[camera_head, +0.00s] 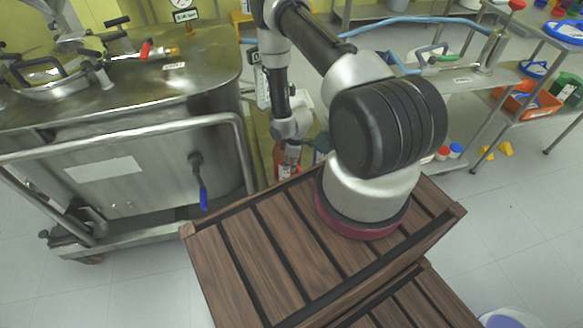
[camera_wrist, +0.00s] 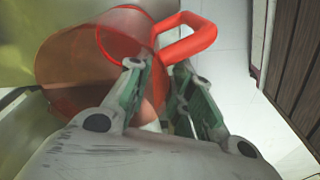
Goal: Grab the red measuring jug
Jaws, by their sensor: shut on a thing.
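The red measuring jug (camera_wrist: 95,62) fills the upper left of the wrist view. It is red and see-through, with its round opening toward the camera and a solid red loop handle (camera_wrist: 190,38) on its right. My gripper (camera_wrist: 160,72) is at the near end of the handle, closed on it beside the jug's wall. The fingers hide the grip spot and part of the jug. In the head view, the jug (camera_head: 280,162) shows only in part behind my gripper (camera_head: 291,158), beyond the brown slatted top and right of the steel vessel.
A large steel vessel (camera_head: 120,130) with a side rail (camera_head: 110,138) and a blue-handled valve (camera_head: 202,195) stands close on the left. A steel shelf (camera_head: 460,82) with bins is at the right. Open floor (camera_head: 500,220) lies at the lower right.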

